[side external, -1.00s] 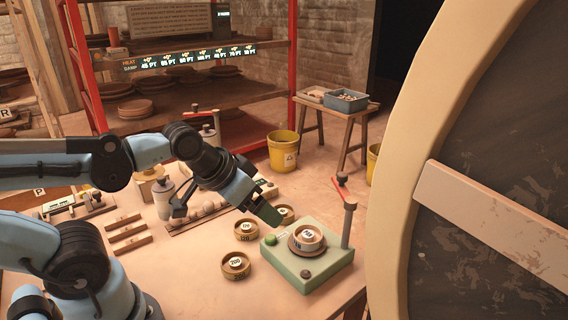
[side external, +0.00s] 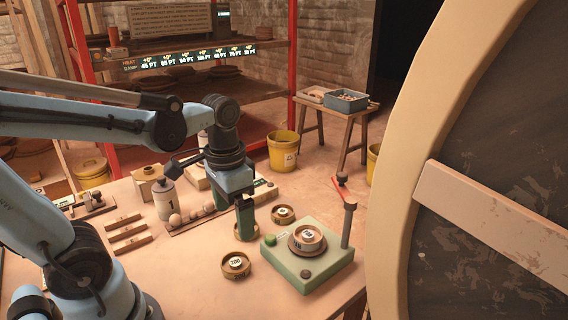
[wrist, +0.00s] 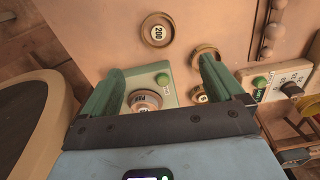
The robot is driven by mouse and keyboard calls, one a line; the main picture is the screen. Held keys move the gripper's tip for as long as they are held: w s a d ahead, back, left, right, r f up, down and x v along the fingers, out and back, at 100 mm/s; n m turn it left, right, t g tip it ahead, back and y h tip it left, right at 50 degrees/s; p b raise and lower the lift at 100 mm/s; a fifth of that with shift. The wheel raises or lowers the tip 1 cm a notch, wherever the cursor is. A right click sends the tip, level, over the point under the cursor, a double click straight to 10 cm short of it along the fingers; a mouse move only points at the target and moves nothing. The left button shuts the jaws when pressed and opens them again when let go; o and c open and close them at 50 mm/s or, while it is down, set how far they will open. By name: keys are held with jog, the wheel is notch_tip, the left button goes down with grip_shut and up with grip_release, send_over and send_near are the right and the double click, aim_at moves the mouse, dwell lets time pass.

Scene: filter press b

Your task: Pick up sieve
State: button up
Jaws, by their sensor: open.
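Several small round brown sieves lie on the table. The one labelled 200 (side external: 236,264) sits nearest the front; it also shows in the wrist view (wrist: 157,30). A second sieve (side external: 238,236) is mostly hidden behind my gripper (side external: 245,234). In the wrist view this sieve (wrist: 204,48) is partly covered by my right finger. A third sieve (side external: 283,213) lies farther back. Another round piece (side external: 307,239) rests on the pale green device (side external: 320,272). My gripper is open, fingers pointing down; contact with the second sieve cannot be told.
The device's upright post with a red arm (side external: 349,222) stands right of the sieves. Wooden bars (side external: 128,232) lie left. The front table is clear.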

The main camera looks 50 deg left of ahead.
send_over(235, 261)
jog(key=shift+w+f, duration=0.15)
jog(key=shift+f, duration=1.4)
jog(key=shift+w+f, duration=0.15)
jog(key=shift+f, duration=1.35)
jog(key=shift+s+f, duration=0.15)
jog(key=shift+f, duration=0.75)
jog(key=shift+s+f, duration=0.15)
jog(key=shift+f, duration=1.9)
jog(key=c, duration=1.3)
